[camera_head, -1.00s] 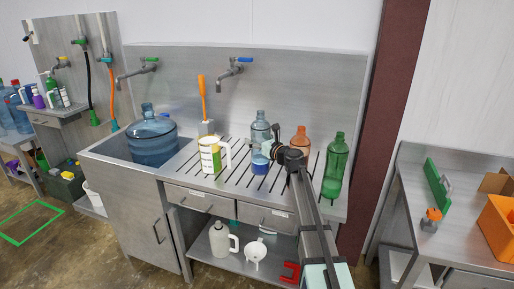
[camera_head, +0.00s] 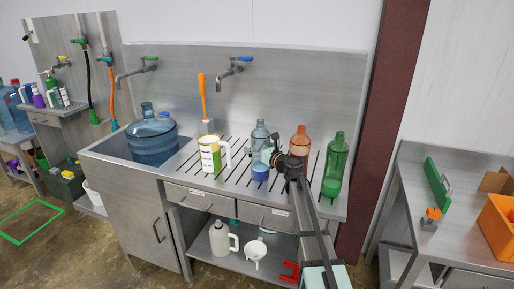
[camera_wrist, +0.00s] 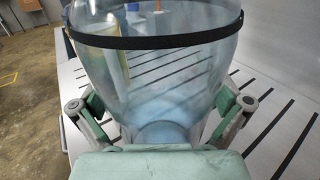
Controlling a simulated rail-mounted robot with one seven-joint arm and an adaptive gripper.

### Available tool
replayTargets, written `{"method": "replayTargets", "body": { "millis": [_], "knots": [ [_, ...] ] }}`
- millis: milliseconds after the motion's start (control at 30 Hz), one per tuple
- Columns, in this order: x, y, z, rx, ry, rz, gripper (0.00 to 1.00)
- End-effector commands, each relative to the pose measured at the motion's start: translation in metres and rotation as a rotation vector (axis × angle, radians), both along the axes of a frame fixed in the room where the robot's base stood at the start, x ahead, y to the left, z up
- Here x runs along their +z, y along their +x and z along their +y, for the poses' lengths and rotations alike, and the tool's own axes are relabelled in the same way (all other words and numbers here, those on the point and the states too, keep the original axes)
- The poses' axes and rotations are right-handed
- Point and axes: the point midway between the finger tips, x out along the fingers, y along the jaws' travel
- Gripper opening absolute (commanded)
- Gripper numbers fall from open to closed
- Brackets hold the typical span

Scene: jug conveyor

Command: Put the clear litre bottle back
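The clear litre bottle (camera_head: 259,137), bluish and see-through, is upright over the slotted drain board (camera_head: 232,190), with its blue lower part (camera_head: 260,173) at the board. I cannot tell whether its base touches. It fills the middle of the wrist view (camera_wrist: 160,65), with a black band around it. My gripper (camera_head: 270,154) is at its near side, with one green finger along each side of the bottle, shut around it; the fingertips are partly hidden by the bottle in the wrist view.
An orange bottle (camera_head: 300,143) and a green bottle (camera_head: 335,165) stand close on the right. A white, green-and-yellow jug (camera_head: 210,155) stands left. A large blue water jug (camera_head: 152,140) is in the sink. Slots between the jug and the bottle are free.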

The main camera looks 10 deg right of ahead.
Motion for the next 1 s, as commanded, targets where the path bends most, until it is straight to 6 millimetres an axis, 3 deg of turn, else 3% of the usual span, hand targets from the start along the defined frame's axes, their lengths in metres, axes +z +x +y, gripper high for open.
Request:
{"method": "replayTargets", "body": {
  "millis": [267, 700, 1000],
  "knots": [
    [0.004, -0.001, 0.000, 0.000, 0.000, 0.000, 1.00],
    [0.002, -0.056, -0.028, 0.000, 0.000, -0.001, 1.00],
    [0.003, -0.067, -0.036, 0.000, 0.000, 0.000, 1.00]
  ]
}}
